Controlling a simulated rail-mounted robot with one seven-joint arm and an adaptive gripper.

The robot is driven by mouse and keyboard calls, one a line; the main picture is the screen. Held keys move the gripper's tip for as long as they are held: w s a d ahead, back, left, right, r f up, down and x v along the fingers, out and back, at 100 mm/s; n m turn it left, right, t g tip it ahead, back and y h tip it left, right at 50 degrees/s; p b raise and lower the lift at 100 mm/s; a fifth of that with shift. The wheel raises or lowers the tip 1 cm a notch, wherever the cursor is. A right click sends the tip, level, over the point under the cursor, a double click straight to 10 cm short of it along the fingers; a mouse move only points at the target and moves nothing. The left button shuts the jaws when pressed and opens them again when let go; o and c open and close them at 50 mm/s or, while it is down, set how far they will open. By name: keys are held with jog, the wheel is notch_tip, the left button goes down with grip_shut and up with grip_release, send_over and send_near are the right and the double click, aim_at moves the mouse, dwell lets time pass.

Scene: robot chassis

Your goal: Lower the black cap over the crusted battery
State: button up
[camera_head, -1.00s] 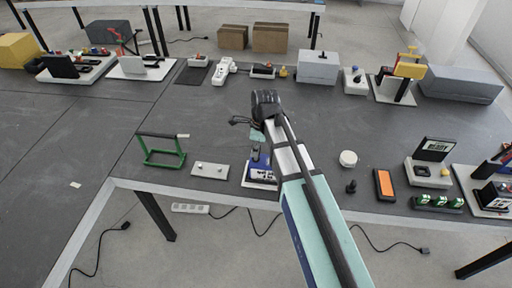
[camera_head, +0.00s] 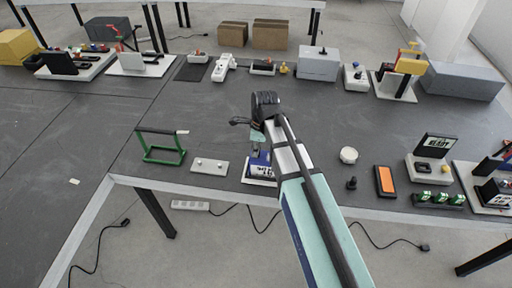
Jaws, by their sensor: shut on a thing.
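My gripper (camera_head: 257,146) is near the front edge of the table, pointing down, partly behind my own arm. It is shut on a small dark thing, which I take to be the black cap; its outline is mostly hidden. Directly below is a blue, white and dark unit (camera_head: 259,173), which I take to be the crusted battery on its base. My forearm covers its right side. I cannot tell whether the cap touches it, and no crust can be made out.
A green frame (camera_head: 164,156) and a grey plate (camera_head: 210,166) stand left of the unit. A white round piece (camera_head: 348,155), a black knob (camera_head: 351,184) and an orange-topped block (camera_head: 385,182) lie to the right. The table's middle is clear; several devices line its back.

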jog(key=shift+f, duration=0.55)
jog(key=o, duration=0.9)
jog(key=shift+r, duration=0.15)
notch_tip(320, 180, up, 12)
jog(key=d, duration=0.1)
jog(key=shift+s+d, duration=0.15)
jog(key=shift+d, duration=0.1)
